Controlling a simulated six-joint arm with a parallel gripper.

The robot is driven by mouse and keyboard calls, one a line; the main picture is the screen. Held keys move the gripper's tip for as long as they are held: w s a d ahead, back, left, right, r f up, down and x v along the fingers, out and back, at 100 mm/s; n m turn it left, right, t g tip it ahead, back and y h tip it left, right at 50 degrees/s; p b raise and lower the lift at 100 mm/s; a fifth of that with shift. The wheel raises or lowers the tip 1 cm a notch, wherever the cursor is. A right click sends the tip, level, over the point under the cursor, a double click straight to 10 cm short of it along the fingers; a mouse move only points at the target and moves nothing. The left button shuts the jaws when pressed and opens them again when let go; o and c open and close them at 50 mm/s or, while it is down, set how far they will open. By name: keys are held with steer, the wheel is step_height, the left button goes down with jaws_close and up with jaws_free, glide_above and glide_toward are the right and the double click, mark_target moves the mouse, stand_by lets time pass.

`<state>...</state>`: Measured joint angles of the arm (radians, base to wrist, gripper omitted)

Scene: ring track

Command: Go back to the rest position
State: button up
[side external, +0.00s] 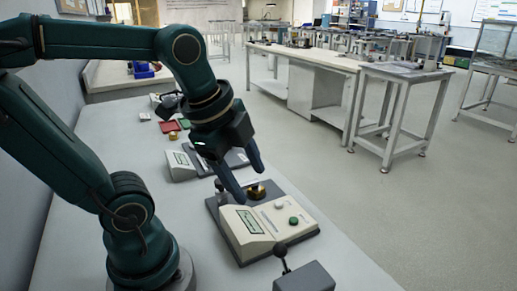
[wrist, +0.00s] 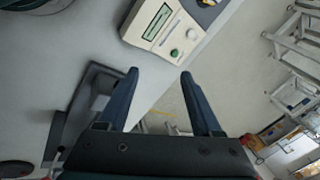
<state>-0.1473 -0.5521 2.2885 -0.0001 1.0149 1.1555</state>
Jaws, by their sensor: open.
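My gripper (side external: 249,186) is open, its two fingers apart and pointing down. In the side view it shows over the left part of a beige device (side external: 262,226) on a dark base. A small gold round piece (side external: 256,191) sits on that base near the fingertips, partly covered by them. In the wrist view nothing is between my fingertips (wrist: 159,74). The beige device (wrist: 160,25) with its display, green button and white button shows at the top there, away from the fingers. Whether a finger touches anything is hard to tell.
A grey box with a black-knobbed lever (side external: 304,277) is at the front. Open floor lies to the right.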

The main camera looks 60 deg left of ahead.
steer(key=shift+s+d+f+n+t+h, duration=0.1)
steer(key=shift+s+d+f+n+t, duration=0.25)
steer(key=shift+n, duration=1.6)
steer(key=shift+s+d+f+n+t+h, duration=0.15)
steer(key=shift+s+d+n, duration=0.35)
steer(key=shift+n, duration=1.4)
steer(key=shift+s+d+f+n+t+h, duration=0.1)
steer(key=shift+s+d+f+n, duration=0.35)
steer(key=shift+n, duration=1.5)
steer(key=shift+w+r, duration=0.1)
steer(key=shift+w, duration=0.05)
